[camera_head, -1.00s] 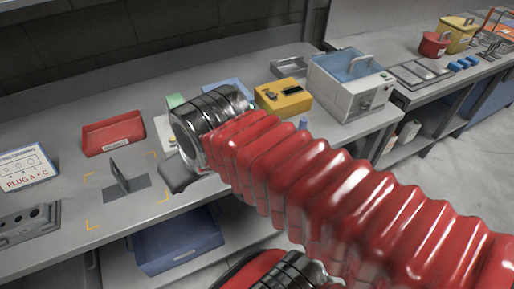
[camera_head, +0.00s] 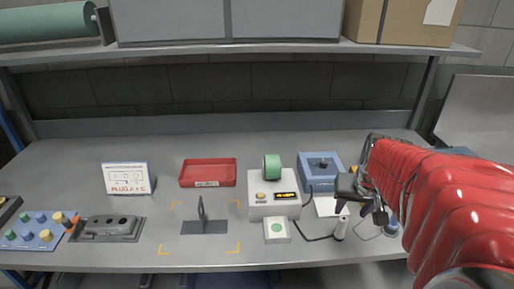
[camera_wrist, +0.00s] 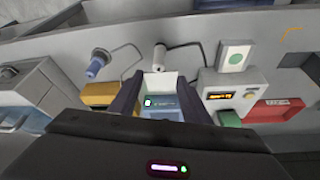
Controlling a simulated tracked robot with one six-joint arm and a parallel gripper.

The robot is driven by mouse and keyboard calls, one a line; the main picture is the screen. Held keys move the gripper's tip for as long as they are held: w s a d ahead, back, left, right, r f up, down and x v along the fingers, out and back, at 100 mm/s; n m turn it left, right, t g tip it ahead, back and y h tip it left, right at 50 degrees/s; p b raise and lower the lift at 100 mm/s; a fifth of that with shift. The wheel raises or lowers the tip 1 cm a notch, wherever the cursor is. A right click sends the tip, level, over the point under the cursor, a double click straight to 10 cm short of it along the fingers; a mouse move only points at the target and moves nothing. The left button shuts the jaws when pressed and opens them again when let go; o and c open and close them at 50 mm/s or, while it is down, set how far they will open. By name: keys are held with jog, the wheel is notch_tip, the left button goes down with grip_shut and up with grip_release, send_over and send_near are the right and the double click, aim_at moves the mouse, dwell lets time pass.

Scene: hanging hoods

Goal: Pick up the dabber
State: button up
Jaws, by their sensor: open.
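Two small upright cylinders could be the dabber; I cannot tell which. A white one (camera_head: 341,228) stands near the bench's front edge, right of the white box, with a dark cable beside it. It also shows in the wrist view (camera_wrist: 159,56), beyond the fingertips. A blue-bodied one (camera_head: 391,226) stands further right, partly behind my arm, and shows left in the wrist view (camera_wrist: 97,64). My gripper (camera_head: 362,203) is open and empty above the bench. Its dark fingers (camera_wrist: 158,88) frame a white card (camera_wrist: 156,80) below, apart from both cylinders.
A white box (camera_head: 274,196) with a green roll, a green-dot pad (camera_head: 277,230) and a blue box (camera_head: 322,168) stand close to the left. A red tray (camera_head: 208,172) and a dark upright bracket (camera_head: 203,220) are further left. A shelf (camera_head: 240,50) spans above. Cables lie on the bench.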

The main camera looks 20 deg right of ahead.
aim_at(342, 225)
dwell(0.3)
jog(key=shift+x, duration=4.3)
jog(key=shift+f, duration=0.2)
jog(key=shift+x, duration=2.5)
jog(key=shift+s, duration=0.15)
jog(key=shift+c, duration=0.4)
grip_shut()
